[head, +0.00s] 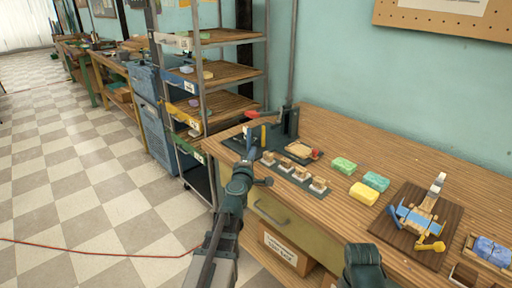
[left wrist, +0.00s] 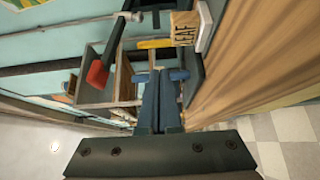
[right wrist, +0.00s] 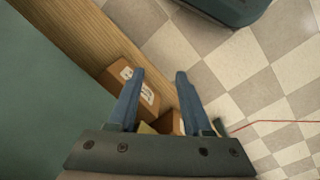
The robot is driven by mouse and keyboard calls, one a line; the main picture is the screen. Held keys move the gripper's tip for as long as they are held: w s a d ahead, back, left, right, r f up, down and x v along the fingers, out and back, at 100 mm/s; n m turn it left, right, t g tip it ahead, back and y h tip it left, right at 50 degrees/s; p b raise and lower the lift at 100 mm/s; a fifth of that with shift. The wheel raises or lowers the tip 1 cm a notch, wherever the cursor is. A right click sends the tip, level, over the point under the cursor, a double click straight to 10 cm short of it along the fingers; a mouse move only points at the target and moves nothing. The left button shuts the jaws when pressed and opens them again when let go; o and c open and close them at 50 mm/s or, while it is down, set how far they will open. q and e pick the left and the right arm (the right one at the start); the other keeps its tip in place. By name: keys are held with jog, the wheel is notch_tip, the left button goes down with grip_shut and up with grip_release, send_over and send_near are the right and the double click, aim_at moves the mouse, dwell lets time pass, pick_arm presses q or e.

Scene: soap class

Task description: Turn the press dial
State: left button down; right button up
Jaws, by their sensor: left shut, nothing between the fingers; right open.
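The dark press (head: 290,122) stands at the far left end of the wooden bench, with a red-tipped lever (head: 252,114). In the left wrist view the red lever end (left wrist: 97,73) is left of my fingers. My left gripper (head: 250,135) is shut and empty, close in front of the press; its fingers (left wrist: 158,75) lie together. A yellow part (left wrist: 153,43) and a blue crosspiece (left wrist: 179,75) show near the tips; I cannot tell which part is the dial, or whether the fingers touch it. My right gripper (right wrist: 156,76) is open and empty, over the bench's front edge.
Several stamp blocks (head: 301,173) stand in a row before the press; one reads LEAF (left wrist: 185,28). Green and yellow soaps (head: 363,193) lie to their right, then a board (head: 411,235) with a blue-and-wood device. A shelf rack (head: 225,72) stands left of the bench.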

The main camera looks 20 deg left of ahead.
aim_at(263, 136)
pick_arm(q)
jog(key=x, duration=1)
jog(key=shift+s, duration=0.1)
jog(key=shift+w+d, duration=0.2)
jog(key=shift+w, duration=0.3)
jog(key=shift+w+d, duration=0.2)
jog(key=shift+w, duration=0.3)
jog(key=shift+s, duration=0.2)
